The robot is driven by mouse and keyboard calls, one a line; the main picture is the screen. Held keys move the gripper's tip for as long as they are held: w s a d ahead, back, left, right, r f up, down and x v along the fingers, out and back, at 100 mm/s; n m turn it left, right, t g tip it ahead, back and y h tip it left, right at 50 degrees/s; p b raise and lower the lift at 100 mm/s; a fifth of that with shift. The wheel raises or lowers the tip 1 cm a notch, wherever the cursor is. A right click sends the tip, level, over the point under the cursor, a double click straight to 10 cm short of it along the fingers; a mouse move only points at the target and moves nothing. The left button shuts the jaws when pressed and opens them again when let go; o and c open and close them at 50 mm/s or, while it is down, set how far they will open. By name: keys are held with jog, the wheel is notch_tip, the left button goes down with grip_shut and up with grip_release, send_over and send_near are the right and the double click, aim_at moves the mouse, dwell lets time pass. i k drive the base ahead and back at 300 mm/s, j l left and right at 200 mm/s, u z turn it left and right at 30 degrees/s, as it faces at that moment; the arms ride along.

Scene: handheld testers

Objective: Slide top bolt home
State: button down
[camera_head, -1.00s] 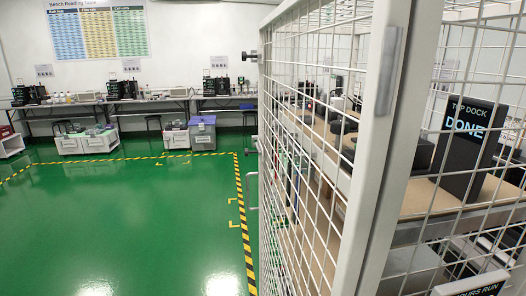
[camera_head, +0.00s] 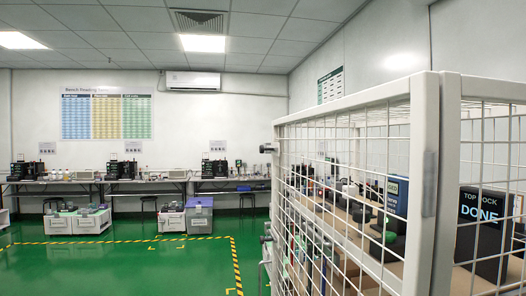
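A wire-mesh cage (camera_head: 424,185) with a cream frame fills the right side. At its far left edge a small dark fitting (camera_head: 267,148) sticks out to the left near the top, and it looks like the top bolt. A second dark fitting (camera_head: 266,239) sits lower on the same edge. Both are small and seen from the side, so I cannot tell how far either bolt is slid. My gripper is not in view.
Inside the cage a dark dock screen (camera_head: 480,208) reads "TOP DOCK DONE", beside several handheld devices on a shelf. Benches (camera_head: 150,182) line the back wall, with crates (camera_head: 199,216) in front. The green floor (camera_head: 130,262) left of the cage is mostly clear, with striped tape.

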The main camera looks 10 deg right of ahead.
aim_at(262, 149)
jog(key=i+u, duration=0.25)
jog(key=u, duration=0.15)
jog(key=i+u, duration=0.35)
jog(key=i+j+u, duration=0.1)
jog(key=i+u, duration=0.15)
jog(key=i, duration=0.35)
